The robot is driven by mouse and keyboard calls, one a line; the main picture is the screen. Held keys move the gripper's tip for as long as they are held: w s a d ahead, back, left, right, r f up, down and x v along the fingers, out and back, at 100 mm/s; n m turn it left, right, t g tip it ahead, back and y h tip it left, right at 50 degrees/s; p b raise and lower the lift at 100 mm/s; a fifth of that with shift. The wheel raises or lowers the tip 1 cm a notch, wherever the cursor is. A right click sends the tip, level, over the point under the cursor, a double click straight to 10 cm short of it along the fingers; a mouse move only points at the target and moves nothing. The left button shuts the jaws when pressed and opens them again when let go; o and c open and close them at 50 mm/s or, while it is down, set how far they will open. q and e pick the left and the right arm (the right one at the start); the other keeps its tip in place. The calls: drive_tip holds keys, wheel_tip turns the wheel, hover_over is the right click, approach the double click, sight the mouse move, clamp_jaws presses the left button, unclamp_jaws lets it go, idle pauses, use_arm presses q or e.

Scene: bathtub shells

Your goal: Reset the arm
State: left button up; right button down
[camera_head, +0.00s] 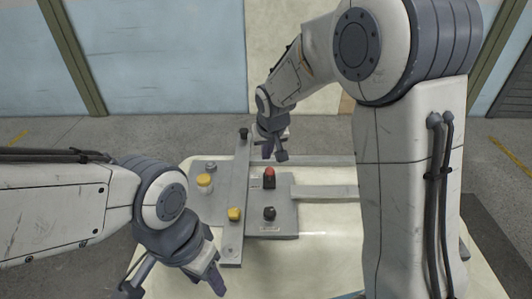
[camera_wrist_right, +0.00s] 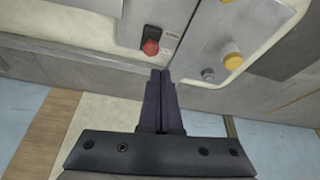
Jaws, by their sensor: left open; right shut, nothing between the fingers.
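My right gripper (camera_head: 274,154) is at the far side of the grey control panel (camera_head: 285,190), above and behind the red-topped black switch (camera_head: 269,174). Its two fingers are shut together with nothing between them, as the right wrist view (camera_wrist_right: 160,76) also shows. The red switch (camera_wrist_right: 150,47) appears just beyond the fingertips there, apart from them in the picture. My left gripper (camera_head: 175,289) is low at the front left, with its fingers spread apart and empty. It is in front of the panel, partly near the bottom edge of the head view.
The panel carries yellow knobs (camera_head: 204,180) and (camera_head: 234,214), a black knob (camera_head: 270,213) and a grey knob (camera_head: 210,166). A raised grey bar (camera_head: 239,180) runs along it. The pale table (camera_head: 320,260) is bare at front. My right arm hides its right side.

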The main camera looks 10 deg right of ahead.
drive_tip(key=s+a+r+n+g, duration=0.1)
drive_tip(key=s+a+n+g, duration=0.1)
drive_tip(key=s, duration=1.4)
drive_tip(key=s+a+r+n+g+y, duration=0.1)
drive_tip(key=s+a+n, duration=0.4)
drive_tip(key=s, duration=1.1)
drive_tip(key=shift+a+n+g, duration=0.2)
drive_tip(key=shift+n+g, duration=0.1)
drive_tip(key=shift+g, duration=0.4)
drive_tip(key=shift+d, duration=0.1)
